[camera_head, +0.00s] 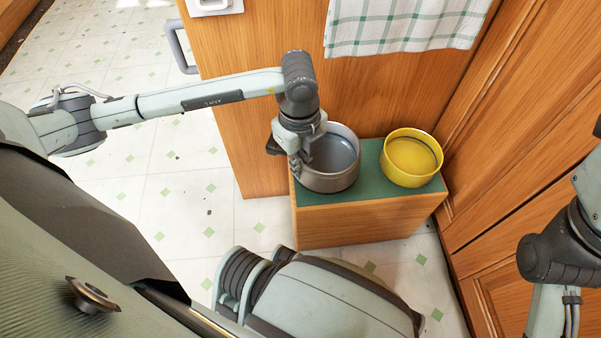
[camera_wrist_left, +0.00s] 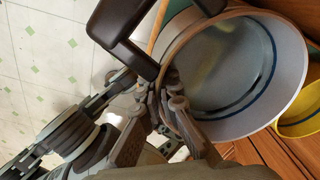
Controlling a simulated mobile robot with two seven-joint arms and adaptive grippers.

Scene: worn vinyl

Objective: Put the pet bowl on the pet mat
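The grey bowl (camera_head: 327,180) stands upright on the left part of a green mat-like top (camera_head: 370,203) on a low wooden box. In the left wrist view the bowl (camera_wrist_left: 240,65) shows a blue ring inside and a tan rim. My left gripper (camera_head: 290,150) is at the bowl's left rim, pointing down. Contact is hard to tell. My right gripper is out of view; only part of that arm shows at the right edge.
A yellow bowl (camera_head: 411,158) stands close to the right of the grey one. A wooden cabinet panel with a checked towel (camera_head: 400,25) rises behind, and cabinet doors (camera_head: 540,110) stand at the right. Tiled floor (camera_head: 190,195) lies clear at the left.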

